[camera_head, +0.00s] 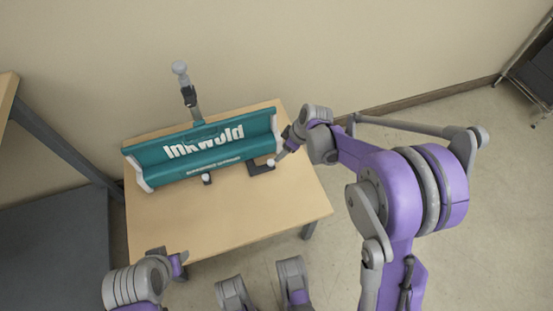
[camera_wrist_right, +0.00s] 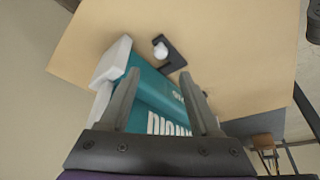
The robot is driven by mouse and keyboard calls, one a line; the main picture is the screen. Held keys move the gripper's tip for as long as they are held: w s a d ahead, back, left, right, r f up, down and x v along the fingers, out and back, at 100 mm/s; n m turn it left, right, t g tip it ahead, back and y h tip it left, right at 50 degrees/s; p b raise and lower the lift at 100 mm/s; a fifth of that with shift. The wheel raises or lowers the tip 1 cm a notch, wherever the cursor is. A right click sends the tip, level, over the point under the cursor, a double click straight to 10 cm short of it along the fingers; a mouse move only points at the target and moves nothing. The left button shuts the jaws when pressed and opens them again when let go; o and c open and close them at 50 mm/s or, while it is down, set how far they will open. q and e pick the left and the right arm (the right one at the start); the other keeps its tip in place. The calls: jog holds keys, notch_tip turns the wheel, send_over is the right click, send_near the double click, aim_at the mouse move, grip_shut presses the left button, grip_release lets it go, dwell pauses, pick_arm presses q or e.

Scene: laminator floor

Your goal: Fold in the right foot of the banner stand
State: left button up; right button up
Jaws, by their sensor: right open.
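The teal banner stand (camera_head: 190,158) with white lettering and pale end caps lies across the wooden table. Its right foot (camera_head: 262,168) is a black angled bracket with a white knob, sticking out in front of the right end. In the right wrist view the right foot (camera_wrist_right: 175,58) lies just beyond the fingertips. My right gripper (camera_head: 277,160) is at the stand's right end, beside the foot. Its two fingers (camera_wrist_right: 158,80) are apart with nothing held between them. My left gripper (camera_head: 178,264) is near the table's front left edge; its fingers are not clear.
A second small black foot (camera_head: 207,179) with a pale knob shows at the stand's front middle. A grey post (camera_head: 187,90) rises behind the stand. The front of the wooden table (camera_head: 250,215) is clear. A dark rack (camera_head: 530,75) stands far right.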

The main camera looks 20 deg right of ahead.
aim_at(271, 162)
jog(key=b+x, duration=0.2)
jog(key=x, duration=0.8)
jog(key=shift+b, duration=0.35)
grip_shut()
dwell(0.8)
